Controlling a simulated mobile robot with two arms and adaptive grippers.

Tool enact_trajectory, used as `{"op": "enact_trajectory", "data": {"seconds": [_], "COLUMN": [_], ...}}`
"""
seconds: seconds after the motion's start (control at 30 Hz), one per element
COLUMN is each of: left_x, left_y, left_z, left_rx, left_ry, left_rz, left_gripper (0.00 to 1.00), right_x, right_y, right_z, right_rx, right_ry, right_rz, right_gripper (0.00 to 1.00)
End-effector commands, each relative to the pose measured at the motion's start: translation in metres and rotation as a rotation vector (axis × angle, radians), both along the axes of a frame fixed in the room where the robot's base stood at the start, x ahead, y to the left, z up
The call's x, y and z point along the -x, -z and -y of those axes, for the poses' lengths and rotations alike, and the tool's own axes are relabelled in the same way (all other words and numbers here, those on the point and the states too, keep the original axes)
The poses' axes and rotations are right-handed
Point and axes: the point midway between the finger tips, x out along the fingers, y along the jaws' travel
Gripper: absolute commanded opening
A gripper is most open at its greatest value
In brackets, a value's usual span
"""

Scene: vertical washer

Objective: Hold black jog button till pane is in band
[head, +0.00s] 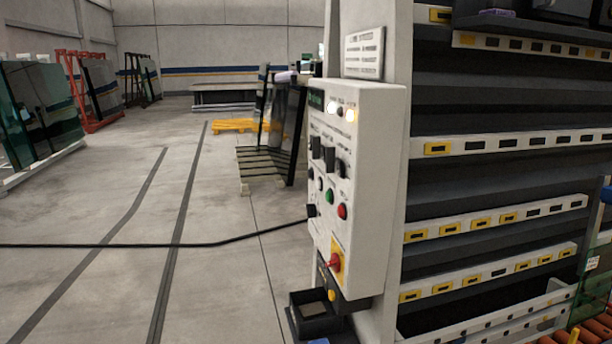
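A white control box (378,180) is fixed to a grey column in the middle of the head view, its button face turned to the left. The face has black switches (328,157), a green button (329,197), a red button (342,211) and small dark buttons (320,184); I cannot tell which is the jog button. A red emergency knob (334,263) sits on a yellow plate lower down. A greenish glass pane (592,284) with a white label shows partly at the right edge by the orange rollers. I cannot make out a band. Neither gripper is in view.
The dark washer body (480,180) with white rails fills the right. A black cable (150,245) runs across to the box. A black tray (313,318) sits below it. Glass racks (40,115) stand at the left.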

Motion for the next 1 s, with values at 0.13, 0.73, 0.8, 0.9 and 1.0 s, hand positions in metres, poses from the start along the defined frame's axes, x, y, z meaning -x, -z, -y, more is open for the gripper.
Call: {"op": "enact_trajectory", "data": {"seconds": [0.13,0.73,0.8,0.9,1.0], "left_x": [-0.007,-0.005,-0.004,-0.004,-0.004], "left_y": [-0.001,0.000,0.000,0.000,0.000], "left_z": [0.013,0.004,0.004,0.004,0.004], "left_rx": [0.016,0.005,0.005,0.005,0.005], "left_ry": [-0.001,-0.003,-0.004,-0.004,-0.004], "left_rz": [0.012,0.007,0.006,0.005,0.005], "left_gripper": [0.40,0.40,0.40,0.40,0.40], "right_x": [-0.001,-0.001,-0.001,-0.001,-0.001], "right_y": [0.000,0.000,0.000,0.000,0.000], "right_z": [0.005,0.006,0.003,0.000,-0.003], "right_rx": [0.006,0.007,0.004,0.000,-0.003], "right_ry": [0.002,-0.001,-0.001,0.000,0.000], "right_rz": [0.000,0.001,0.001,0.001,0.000], "right_gripper": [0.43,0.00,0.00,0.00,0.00]}}
